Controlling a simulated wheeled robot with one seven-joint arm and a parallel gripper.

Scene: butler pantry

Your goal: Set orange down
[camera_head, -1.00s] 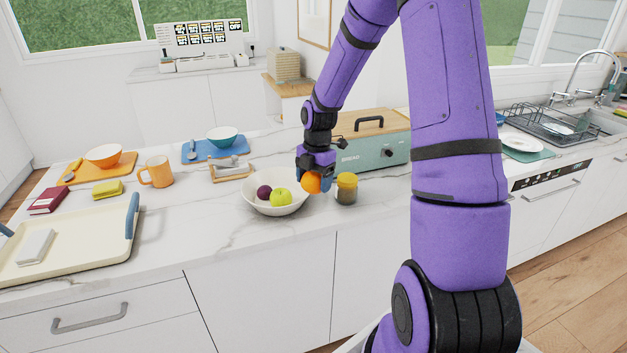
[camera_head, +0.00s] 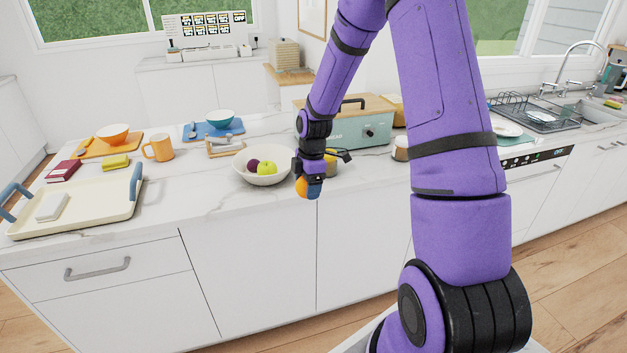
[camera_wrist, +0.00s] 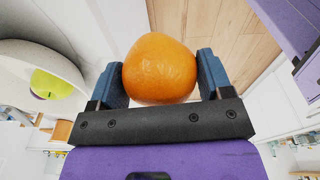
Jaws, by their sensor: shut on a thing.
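The orange (camera_head: 301,187) is held between the blue fingers of my gripper (camera_head: 308,187). In the wrist view the orange (camera_wrist: 160,68) sits between both fingertips of my gripper (camera_wrist: 160,75), with wooden floor behind it. In the head view it appears at the counter's front edge, to the right of the white bowl (camera_head: 242,175). The bowl holds a green apple (camera_head: 267,169) and a dark purple fruit (camera_head: 253,164). The apple also shows at the left of the wrist view (camera_wrist: 50,85).
A jar (camera_head: 331,165) stands partly hidden behind my gripper. A teal bread box (camera_head: 375,133) is behind it. A tray (camera_head: 110,208) lies at left, near an orange mug (camera_head: 160,148). The counter (camera_head: 205,190) is clear in front of and left of the bowl.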

